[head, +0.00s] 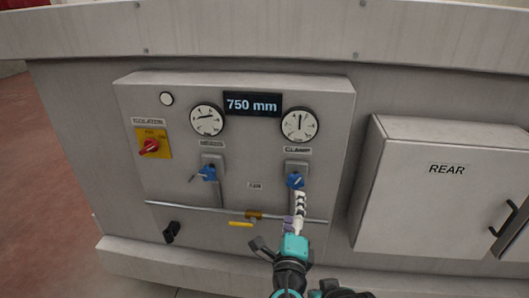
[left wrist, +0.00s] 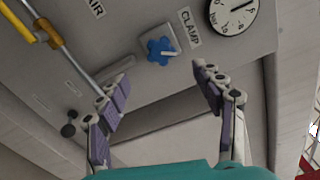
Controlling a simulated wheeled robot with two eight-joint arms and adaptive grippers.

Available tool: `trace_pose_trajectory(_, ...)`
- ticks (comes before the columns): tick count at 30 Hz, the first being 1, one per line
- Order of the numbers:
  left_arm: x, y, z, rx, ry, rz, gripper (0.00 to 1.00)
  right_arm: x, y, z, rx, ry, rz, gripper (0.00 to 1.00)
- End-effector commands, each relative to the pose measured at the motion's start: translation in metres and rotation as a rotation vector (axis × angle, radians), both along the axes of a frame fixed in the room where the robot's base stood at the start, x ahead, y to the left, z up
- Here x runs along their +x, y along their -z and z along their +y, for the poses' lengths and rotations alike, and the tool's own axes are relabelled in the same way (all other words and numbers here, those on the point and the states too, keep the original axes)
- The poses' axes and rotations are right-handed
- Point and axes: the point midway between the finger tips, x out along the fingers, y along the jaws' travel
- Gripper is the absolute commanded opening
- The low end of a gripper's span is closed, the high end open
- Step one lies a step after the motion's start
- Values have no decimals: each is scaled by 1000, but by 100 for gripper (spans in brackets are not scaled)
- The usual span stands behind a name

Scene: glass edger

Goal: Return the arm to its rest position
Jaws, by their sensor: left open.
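My left gripper (head: 296,203) is in front of the panel, just below the blue clamp knob (head: 295,181). In the left wrist view the gripper (left wrist: 160,76) is open, with its purple-padded fingers spread wide and nothing between them. The clamp knob also shows in the left wrist view (left wrist: 160,50), ahead of the fingers and apart from them. The panel (head: 140,105) is grey and carries the clamp gauge (head: 299,124), which also shows in the left wrist view (left wrist: 232,8). My right gripper is not in view.
A second blue knob (head: 208,173) sits under another gauge (head: 207,120). A yellow air valve handle (head: 240,224) hangs on a pipe (head: 180,208). A red isolator switch (head: 150,146) is at left. The rear cabinet (head: 400,190) juts out at right. Open floor (head: 35,190) lies left.

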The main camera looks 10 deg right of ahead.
Motion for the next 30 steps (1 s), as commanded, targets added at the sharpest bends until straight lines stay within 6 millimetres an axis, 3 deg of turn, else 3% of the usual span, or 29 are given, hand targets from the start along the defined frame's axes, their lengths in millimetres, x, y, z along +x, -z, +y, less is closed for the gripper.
trace_pose_trajectory(2, 4, 4, 14, -25, -28, 24, 67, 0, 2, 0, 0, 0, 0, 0)
trace_pose_trajectory(5, 14, 17, 55, -114, -114, 104, 67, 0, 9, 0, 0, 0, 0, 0)
trace_pose_trajectory(9, 19, 56, 153, -352, -331, 292, 67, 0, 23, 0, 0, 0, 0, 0)
trace_pose_trajectory(13, -6, 107, 244, -654, -574, 483, 67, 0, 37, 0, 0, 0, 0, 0)
trace_pose_trajectory(16, -45, 151, 296, -931, -762, 628, 67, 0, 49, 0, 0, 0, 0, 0)
trace_pose_trajectory(18, -73, 176, 316, -1117, -869, 713, 67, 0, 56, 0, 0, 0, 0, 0)
trace_pose_trajectory(22, -114, 207, 327, -1399, -996, 828, 67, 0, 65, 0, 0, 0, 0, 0)
trace_pose_trajectory(25, -131, 217, 326, -1532, -1041, 878, 67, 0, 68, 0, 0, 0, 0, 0)
trace_pose_trajectory(30, -139, 221, 323, -1607, -1061, 908, 67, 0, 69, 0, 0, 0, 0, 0)
